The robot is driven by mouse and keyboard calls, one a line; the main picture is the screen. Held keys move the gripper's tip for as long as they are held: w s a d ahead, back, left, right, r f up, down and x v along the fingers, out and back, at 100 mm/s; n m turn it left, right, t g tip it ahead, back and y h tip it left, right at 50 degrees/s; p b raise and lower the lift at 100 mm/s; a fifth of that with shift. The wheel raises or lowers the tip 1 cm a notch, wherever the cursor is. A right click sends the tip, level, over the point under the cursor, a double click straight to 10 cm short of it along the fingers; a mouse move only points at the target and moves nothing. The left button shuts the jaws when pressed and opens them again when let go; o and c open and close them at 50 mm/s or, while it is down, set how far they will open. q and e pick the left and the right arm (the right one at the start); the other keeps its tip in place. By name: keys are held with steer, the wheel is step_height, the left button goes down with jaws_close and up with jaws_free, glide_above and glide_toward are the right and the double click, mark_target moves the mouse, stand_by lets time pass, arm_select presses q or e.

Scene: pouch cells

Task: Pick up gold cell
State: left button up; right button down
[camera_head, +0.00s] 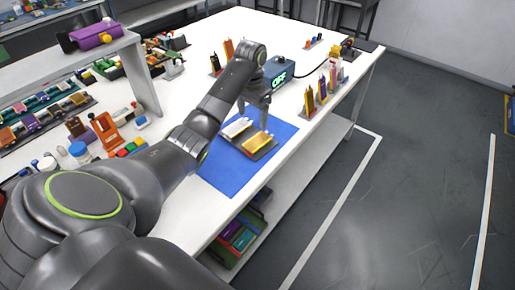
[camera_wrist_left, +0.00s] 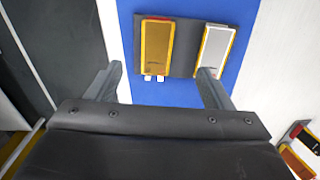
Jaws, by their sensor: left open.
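The gold cell (camera_head: 258,141) lies flat on a dark plate on the blue mat (camera_head: 228,176). It also shows in the left wrist view (camera_wrist_left: 157,47), with two pale tabs at its lower end. A silver cell (camera_head: 236,127) lies beside it on the same plate and shows in the wrist view (camera_wrist_left: 214,50). My left gripper (camera_head: 254,112) is open and empty, near the two cells. In the wrist view the gold cell sits between the lines of the fingers (camera_wrist_left: 159,70), beyond their tips. My right gripper is out of view.
A blue-grey box (camera_head: 279,70) with a lit display stands behind the mat. Several upright cells (camera_head: 322,88) stand at the right of the white table (camera_head: 293,102). Racks and small parts crowd the left side. The front of the mat is clear.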

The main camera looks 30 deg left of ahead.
mark_target(254, 144)
arm_select(q)
step_height(254, 144, down, 4)
steer(key=shift+r+b, duration=0.1)
steer(key=shift+b, duration=0.7)
steer(key=shift+f+p, duration=0.4)
steer(key=shift+p, duration=0.05)
steer(key=f, duration=0.3)
steer(key=f+p, duration=0.1)
steer(key=f, duration=0.1)
steer(key=shift+d, duration=0.3)
steer(key=shift+f, duration=0.55)
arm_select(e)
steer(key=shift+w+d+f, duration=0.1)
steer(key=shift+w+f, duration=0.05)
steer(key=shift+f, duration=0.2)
arm_select(q)
steer(key=shift+f, duration=0.2)
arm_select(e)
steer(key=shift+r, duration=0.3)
arm_select(q)
steer(key=c, duration=1)
